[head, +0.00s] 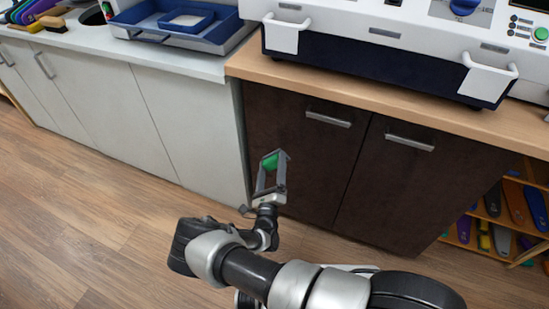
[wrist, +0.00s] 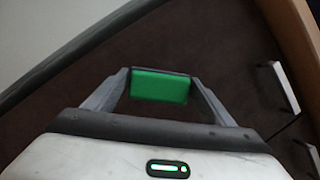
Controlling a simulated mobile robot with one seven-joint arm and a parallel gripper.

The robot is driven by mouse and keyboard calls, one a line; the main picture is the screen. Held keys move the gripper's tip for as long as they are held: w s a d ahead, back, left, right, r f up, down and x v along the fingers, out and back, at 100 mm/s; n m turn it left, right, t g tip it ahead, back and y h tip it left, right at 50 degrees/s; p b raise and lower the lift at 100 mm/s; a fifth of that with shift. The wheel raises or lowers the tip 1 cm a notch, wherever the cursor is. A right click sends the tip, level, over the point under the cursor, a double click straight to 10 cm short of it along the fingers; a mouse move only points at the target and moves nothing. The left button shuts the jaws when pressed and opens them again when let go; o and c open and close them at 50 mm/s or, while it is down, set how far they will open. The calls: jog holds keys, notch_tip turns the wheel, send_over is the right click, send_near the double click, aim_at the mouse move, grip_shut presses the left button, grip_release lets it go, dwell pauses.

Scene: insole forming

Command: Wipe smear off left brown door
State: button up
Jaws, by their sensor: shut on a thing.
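My gripper (head: 270,165) is shut on a green sponge-like block (head: 270,161) in front of the left brown door (head: 312,163). In the wrist view the green block (wrist: 159,88) sits between the two fingertips, with a dark edge along its top. The dark door (wrist: 235,65) fills the background there. I cannot tell whether the block touches the door. I see no clear smear on the visible part of the door; the gripper and block hide some of it. The door's metal handle (head: 328,119) is at its upper right.
The right brown door (head: 410,185) is beside it. A wooden counter (head: 375,101) juts above, carrying a white and dark blue machine (head: 375,60). White cabinets (head: 185,130) stand to the left. A shelf of colourful insoles (head: 510,215) is at the right. The wood floor (head: 90,220) at left is clear.

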jog(key=shift+s+a, duration=0.15)
jog(key=shift+s, duration=0.5)
jog(key=shift+s+a+p, duration=0.2)
jog(key=shift+s+a, duration=0.05)
jog(key=shift+s, duration=0.45)
jog(key=shift+s+a+p, duration=0.15)
jog(key=shift+s+a, duration=0.1)
jog(key=shift+s, duration=0.45)
